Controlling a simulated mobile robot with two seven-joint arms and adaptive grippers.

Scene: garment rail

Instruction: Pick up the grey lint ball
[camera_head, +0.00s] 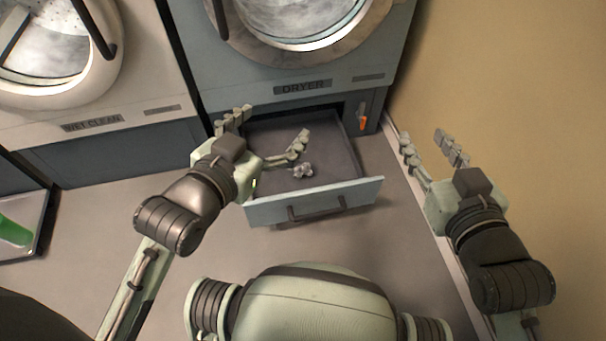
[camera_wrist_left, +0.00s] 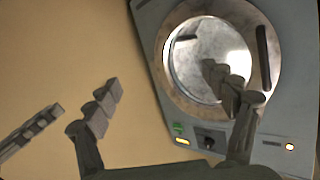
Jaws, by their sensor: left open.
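The grey lint ball (camera_head: 302,171) is a small crumpled lump on the floor of the pulled-out drawer (camera_head: 262,211) under the dryer, in the head view. My left gripper (camera_head: 270,125) is open, over the drawer's left part, with one finger just above and left of the lint ball in the picture. I cannot tell whether that finger touches it. In the left wrist view the open left fingers (camera_wrist_left: 165,85) show with nothing between them, and the lint ball is not in view. My right gripper (camera_head: 428,142) is open and empty, right of the drawer by the wall.
The dryer (camera_head: 303,87) stands behind the drawer, with an orange-tipped lever (camera_head: 363,123) beside the opening. The drawer front has a dark handle (camera_head: 317,208). A wet-clean machine (camera_head: 92,125) stands at left. A tan wall (camera_head: 520,110) closes the right side. Floor in front is clear.

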